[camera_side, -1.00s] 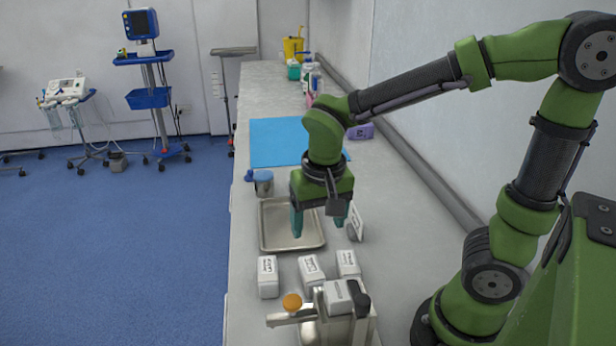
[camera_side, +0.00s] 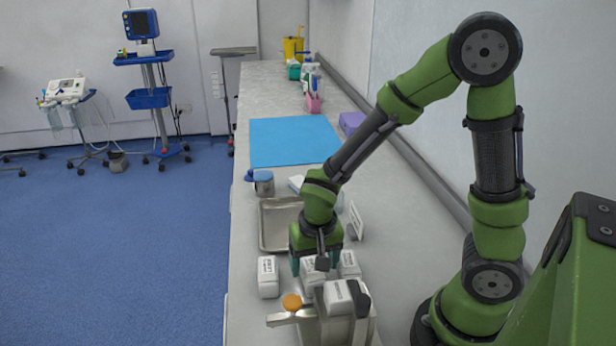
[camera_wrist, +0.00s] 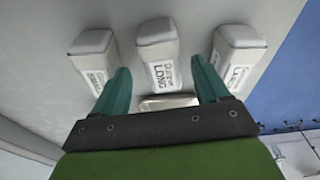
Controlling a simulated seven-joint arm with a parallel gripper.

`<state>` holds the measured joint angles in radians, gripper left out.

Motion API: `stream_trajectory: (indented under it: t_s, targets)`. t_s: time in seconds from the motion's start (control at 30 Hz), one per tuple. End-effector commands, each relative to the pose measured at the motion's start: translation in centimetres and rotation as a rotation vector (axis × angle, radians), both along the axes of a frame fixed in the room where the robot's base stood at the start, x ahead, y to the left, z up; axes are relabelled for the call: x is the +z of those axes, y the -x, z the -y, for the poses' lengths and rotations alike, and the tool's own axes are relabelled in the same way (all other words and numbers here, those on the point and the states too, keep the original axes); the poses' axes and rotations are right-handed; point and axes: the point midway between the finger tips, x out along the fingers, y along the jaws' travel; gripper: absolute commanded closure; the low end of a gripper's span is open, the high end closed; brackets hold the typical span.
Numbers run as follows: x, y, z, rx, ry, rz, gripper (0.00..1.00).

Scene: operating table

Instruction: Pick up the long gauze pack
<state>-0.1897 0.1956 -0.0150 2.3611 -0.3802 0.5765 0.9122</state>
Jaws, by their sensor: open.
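Three white packs stand in a row on the counter. The middle pack, the long gauze pack (camera_wrist: 160,60), reads "LONG" on its label in the wrist view; in the side view it is partly hidden by my gripper (camera_side: 314,268). In the wrist view my gripper (camera_wrist: 160,66) is open, with one green finger on each side of the middle pack. I cannot tell whether the fingers touch it. A pack with a partly readable label (camera_wrist: 239,50) is on the right there, and another pack (camera_wrist: 93,55) is on the left.
A metal tray (camera_side: 263,228) lies behind the packs, with a small jar (camera_side: 263,183) beyond it. A metal stand with an orange knob (camera_side: 292,302) and a white box (camera_side: 338,298) are close in front. A white card (camera_side: 356,221) stands at right. A blue mat (camera_side: 292,141) lies further back.

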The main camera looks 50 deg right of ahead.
Motion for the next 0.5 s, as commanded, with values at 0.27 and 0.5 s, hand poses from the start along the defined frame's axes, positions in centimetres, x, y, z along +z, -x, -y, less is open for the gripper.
stream_trajectory:
  t_s: [0.27,0.5]
  targets:
    - [-3.4,-0.6,0.1,0.001,0.001,-0.004,0.26]
    - [-3.7,-0.7,0.1,0.0,0.0,0.0,0.26]
